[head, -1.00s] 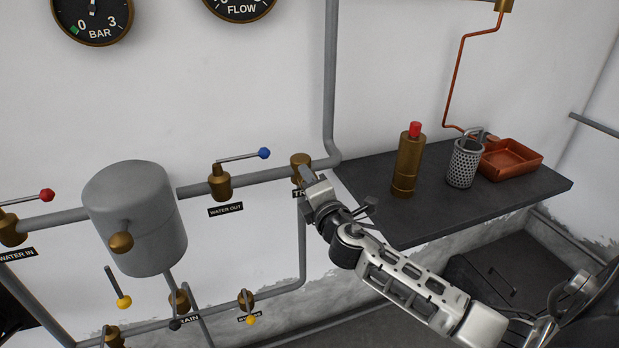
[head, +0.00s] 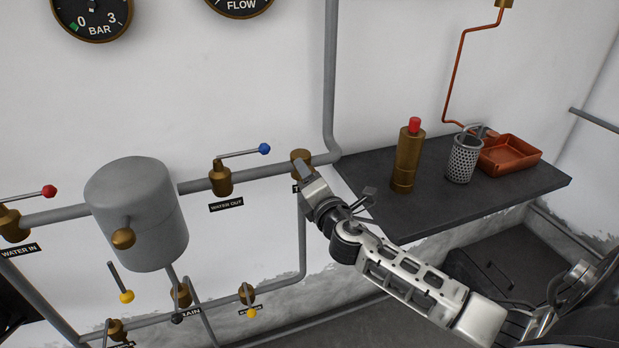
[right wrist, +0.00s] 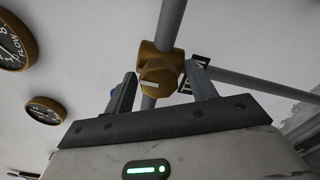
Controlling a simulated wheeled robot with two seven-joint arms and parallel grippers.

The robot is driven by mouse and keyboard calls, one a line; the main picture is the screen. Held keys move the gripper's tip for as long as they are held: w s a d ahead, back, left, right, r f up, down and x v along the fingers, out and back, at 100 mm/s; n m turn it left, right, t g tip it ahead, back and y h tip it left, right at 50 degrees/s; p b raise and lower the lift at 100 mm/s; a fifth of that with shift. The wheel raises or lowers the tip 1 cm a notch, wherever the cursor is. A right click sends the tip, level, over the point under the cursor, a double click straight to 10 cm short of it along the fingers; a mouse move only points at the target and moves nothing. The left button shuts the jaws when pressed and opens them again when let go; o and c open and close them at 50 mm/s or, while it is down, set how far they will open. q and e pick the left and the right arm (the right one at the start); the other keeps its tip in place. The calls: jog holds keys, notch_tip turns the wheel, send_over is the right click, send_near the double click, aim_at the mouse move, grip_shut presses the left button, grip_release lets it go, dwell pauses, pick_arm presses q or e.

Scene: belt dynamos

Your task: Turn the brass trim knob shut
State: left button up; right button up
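The brass trim knob (head: 300,157) is on the grey pipe at the wall, just left of the dark shelf, with its label partly hidden by my right gripper. In the right wrist view the knob (right wrist: 160,78) has a short pale mark on its face. My right gripper (head: 302,171) is at the knob's front. In the right wrist view its fingers (right wrist: 161,72) are apart, one on each side of the knob, with a small gap on the left. I cannot tell whether the right finger touches it. My left gripper is not in view.
A water-out valve (head: 220,178) with a blue-tipped lever is to the left, beside a grey tank (head: 145,215). Yellow-tipped levers are on the lower pipe. The shelf (head: 440,205) at right holds a brass bottle (head: 407,160), a perforated cup (head: 463,160) and a copper tray (head: 530,152).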

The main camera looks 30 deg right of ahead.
pick_arm(q)
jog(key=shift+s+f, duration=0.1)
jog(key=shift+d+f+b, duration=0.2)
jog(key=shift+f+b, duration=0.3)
jog(key=shift+b, duration=0.75)
pick_arm(e)
jog(key=v, duration=1.6)
jog(key=shift+a, duration=0.1)
jog(key=s+a+f+m+g+y, duration=0.3)
jog(key=s+a+f+m, duration=0.1)
jog(key=a+f+m, duration=0.4)
jog(key=s+a+f+m+g+y, duration=0.4)
jog(key=a+f+m, duration=0.4)
jog(key=f+m, duration=0.2)
notch_tip(320, 180, down, 2)
jog(key=shift+s+f, duration=0.1)
jog(key=shift+s, duration=0.6)
